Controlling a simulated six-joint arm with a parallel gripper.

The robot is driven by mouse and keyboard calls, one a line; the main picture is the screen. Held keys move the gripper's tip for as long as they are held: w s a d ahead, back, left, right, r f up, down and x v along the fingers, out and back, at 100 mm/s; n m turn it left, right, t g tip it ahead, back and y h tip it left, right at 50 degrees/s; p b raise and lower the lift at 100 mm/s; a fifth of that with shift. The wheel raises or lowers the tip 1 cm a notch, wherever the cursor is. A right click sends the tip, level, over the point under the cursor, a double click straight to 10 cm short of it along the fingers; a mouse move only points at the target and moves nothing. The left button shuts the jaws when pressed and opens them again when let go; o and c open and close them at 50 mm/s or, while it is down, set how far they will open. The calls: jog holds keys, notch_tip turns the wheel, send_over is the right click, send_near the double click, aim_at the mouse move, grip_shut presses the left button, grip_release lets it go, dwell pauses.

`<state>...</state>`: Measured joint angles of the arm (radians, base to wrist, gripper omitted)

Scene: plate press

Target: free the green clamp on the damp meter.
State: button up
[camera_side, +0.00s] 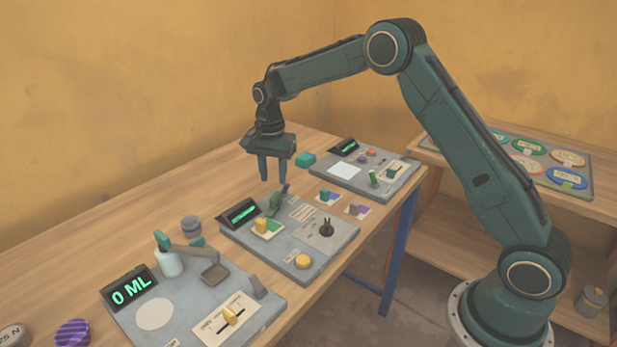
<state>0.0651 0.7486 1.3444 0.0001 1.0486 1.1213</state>
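The middle grey panel (285,262) has a green-lit display (238,213) too small to read. I take it for the damp meter, but no readable label confirms this. A green upright part (275,204), apparently the clamp, stands near the panel's back edge beside the display. A dark blue-purple piece (285,188) shows just above it. I cannot tell whether the clamp is closed. My gripper (273,183) points down above the green part, its two fingers apart with nothing visible between them. Contact with the pieces below cannot be made out.
The middle panel also carries a yellow block (263,226), a black knob (326,229) and a yellow button (303,261). A front panel (190,325) reads "0 ML" and holds a bottle (169,262). Another panel (330,183) lies behind.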

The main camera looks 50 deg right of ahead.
aim_at(274, 195)
jog(key=shift+f, duration=3.2)
grip_shut()
